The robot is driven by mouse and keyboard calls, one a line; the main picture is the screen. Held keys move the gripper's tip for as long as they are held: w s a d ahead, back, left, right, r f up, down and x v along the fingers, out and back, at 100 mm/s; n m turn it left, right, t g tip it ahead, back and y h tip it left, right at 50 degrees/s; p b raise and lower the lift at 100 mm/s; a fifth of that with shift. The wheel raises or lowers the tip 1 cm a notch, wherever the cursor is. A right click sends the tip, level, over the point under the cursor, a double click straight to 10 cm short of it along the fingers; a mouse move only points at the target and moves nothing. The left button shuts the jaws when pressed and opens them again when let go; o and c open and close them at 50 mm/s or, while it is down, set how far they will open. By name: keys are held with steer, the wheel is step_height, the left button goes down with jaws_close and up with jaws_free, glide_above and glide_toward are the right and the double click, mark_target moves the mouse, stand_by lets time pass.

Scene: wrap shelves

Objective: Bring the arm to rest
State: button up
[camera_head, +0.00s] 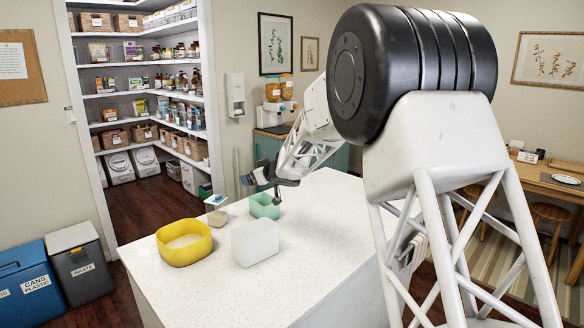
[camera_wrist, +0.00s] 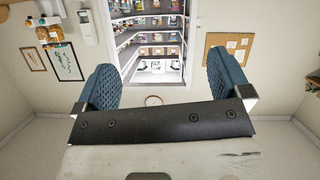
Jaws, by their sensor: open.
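My gripper (camera_head: 262,184) is raised over the far edge of the white counter (camera_head: 310,262), above and beside a green container (camera_head: 265,206). In the wrist view its two blue padded fingers (camera_wrist: 157,88) stand wide apart. Nothing is between them. The wrist view faces the room, with the pantry doorway and wall behind the fingers, and shows no counter items. My arm reaches in from the right in the head view, and its large black joint and white truss hide part of the room.
On the counter stand a yellow bowl (camera_head: 184,243), a white translucent box (camera_head: 255,242) and a small beige container (camera_head: 217,218). The counter's front right is clear. Pantry shelves (camera_head: 140,92) lie behind. A blue bin (camera_head: 30,285) and a grey waste bin (camera_head: 80,264) stand at left.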

steer(key=s+d+r+m+t+h, duration=0.1)
steer(key=s+d+r+m+h, duration=0.15)
steer(key=s+d+r, duration=0.35)
steer(key=s+d+r+m+t+h, duration=0.1)
steer(key=s+d+r+m+h, duration=0.2)
steer(key=d, duration=0.5)
steer(key=s+d+m+g+h, duration=0.1)
steer(key=s+d+h, duration=0.1)
steer(key=s+d, duration=0.45)
steer(key=s+d+m+h, duration=0.15)
steer(key=s+d, duration=0.25)
steer(key=s, duration=0.6)
steer(key=s+d+f+g, duration=0.2)
steer(key=s+f, duration=0.1)
steer(key=s, duration=1)
steer(key=s+d+f+m+g, duration=0.1)
steer(key=s+d+f+g, duration=0.1)
steer(key=s, duration=1.2)
steer(key=s+d+f+m+g, duration=0.1)
steer(key=s+f+g, duration=0.3)
steer(key=s, duration=1)
steer(key=shift+d+f, duration=0.25)
steer(key=shift+d, duration=0.55)
